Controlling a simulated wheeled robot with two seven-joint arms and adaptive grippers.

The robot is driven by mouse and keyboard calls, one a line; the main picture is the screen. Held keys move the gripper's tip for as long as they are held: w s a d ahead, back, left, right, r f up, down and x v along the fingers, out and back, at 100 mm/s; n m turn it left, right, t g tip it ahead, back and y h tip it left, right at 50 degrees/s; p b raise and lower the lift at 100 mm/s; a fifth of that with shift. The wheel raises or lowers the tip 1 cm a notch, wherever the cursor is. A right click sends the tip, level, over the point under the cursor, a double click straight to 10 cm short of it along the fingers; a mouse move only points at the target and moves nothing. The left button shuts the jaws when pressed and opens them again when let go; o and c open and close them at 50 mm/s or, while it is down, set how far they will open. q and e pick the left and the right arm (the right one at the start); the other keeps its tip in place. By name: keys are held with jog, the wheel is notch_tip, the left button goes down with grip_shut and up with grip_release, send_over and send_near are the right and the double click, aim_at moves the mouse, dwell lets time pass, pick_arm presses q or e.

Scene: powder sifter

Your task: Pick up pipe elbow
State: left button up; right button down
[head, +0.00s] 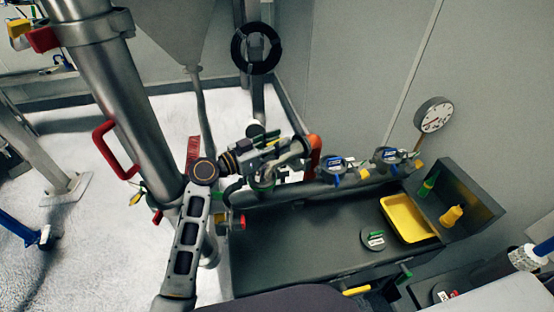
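A curved grey metal piece, which looks like the pipe elbow (294,148), is at the far left end of the dark bench, beside an orange upright part. My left gripper (280,153) is at this piece, reaching in from the left over the bench's back corner. Its fingers overlap the grey metal and are small and dark. I cannot tell whether they are closed on it. My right gripper does not show.
The dark bench (290,262) holds a yellow tray (408,218) and a small round item (373,240). Clamp-like fittings (334,170) sit along its back edge. A large steel pipe (120,95) with a red handle (113,150) stands at left. The bench's middle is clear.

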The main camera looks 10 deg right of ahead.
pick_arm(q)
grip_shut()
jog(key=shift+r, duration=0.25)
dwell(0.5)
